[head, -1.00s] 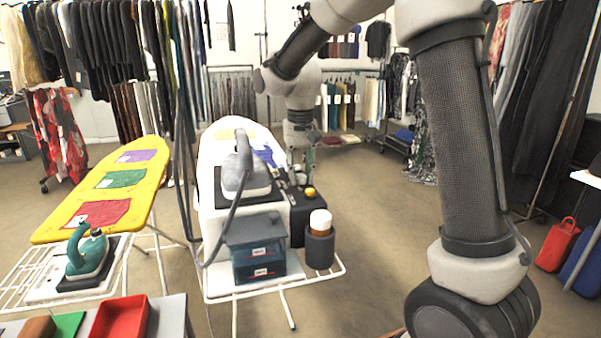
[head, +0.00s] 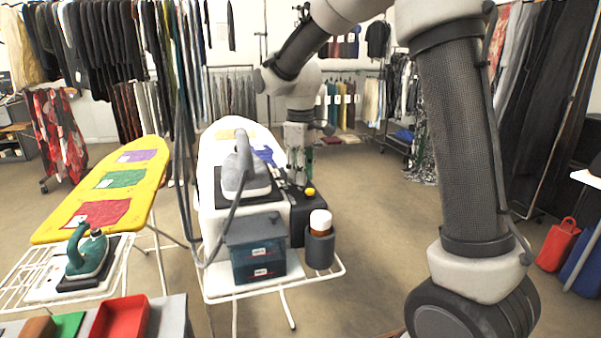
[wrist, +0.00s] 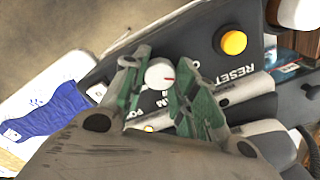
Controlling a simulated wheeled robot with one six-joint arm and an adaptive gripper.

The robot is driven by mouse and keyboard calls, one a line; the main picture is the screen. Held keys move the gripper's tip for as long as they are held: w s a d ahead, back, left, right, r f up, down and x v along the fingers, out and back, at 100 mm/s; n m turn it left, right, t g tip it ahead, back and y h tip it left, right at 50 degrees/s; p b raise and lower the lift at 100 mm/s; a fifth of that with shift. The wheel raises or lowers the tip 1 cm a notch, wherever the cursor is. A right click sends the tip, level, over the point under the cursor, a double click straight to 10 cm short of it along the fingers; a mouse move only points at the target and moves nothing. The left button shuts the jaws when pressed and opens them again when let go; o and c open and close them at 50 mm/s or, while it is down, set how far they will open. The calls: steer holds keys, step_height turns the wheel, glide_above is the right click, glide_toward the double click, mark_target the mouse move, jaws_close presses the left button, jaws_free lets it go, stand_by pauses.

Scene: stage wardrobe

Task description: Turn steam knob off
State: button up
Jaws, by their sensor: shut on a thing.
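Lettering beside the knob is partly covered by the fingers. In the head view my gripper (head: 299,168) reaches down to the panel from above, and the knob cannot be made out there.
A yellow button (wrist: 233,42) marked RESET sits near the knob. The grey iron (head: 243,172) stands on the station to the left, its hose looping down in front. A capped bottle (head: 320,223) and a blue tank (head: 257,255) are in front. A white ironing board (head: 213,148) lies behind.

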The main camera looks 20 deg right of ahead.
steer(key=shift+n, duration=1.2)
steer(key=shift+o, duration=0.2)
steer(key=o, duration=1)
step_height(320, 180, up, 12)
steer(key=shift+r, duration=0.1)
